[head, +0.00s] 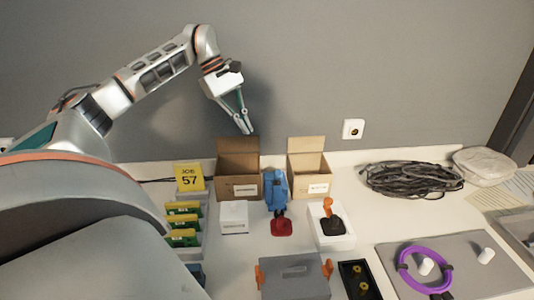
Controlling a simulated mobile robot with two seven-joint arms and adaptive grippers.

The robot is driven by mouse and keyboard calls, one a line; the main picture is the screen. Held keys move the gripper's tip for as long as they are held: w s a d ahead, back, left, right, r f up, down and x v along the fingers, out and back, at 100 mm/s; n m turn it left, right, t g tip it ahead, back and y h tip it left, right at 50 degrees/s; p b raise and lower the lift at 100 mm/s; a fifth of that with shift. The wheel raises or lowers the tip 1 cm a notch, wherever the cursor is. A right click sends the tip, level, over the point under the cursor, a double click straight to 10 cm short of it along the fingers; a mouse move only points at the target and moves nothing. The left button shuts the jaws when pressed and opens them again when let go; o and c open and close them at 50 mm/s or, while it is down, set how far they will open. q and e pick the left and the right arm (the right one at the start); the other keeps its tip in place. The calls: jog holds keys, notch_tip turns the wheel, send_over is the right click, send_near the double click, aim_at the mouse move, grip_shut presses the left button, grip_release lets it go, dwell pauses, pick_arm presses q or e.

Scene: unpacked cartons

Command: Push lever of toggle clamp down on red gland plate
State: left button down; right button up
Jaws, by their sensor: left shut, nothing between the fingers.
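A red plate (282,227) lies on the white worktop near the middle. A blue device (275,187) stands upright just behind it and reaches down to it; whether this is the toggle clamp with its lever raised is too small to tell. To the right, an orange lever (328,205) rises from a black base (332,226) on a white block. My left gripper (246,129) is shut and empty, pointing down in the air above and behind the blue device, in front of the wall. It touches nothing. My right gripper is not in view.
A grey case (295,278) lies in front. Coiled cable (408,180) and a purple ring (405,276) are at right.

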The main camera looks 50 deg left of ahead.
pick_arm(q)
jog(key=b, duration=0.2)
send_near(277, 178)
jog(key=w+a+f, duration=0.3)
jog(key=f, duration=0.2)
jog(key=shift+s+d+f, duration=0.1)
jog(key=shift+d, duration=0.4)
jog(key=shift+s+d+f, duration=0.1)
jog(key=shift+s+d, duration=0.05)
jog(key=shift+d, duration=0.4)
jog(key=shift+d+f, duration=0.1)
jog(key=shift+d, duration=0.45)
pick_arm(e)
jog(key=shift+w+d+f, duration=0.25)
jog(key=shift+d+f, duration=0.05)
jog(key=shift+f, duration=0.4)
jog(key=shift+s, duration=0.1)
pick_arm(q)
jog(key=shift+d, duration=0.15)
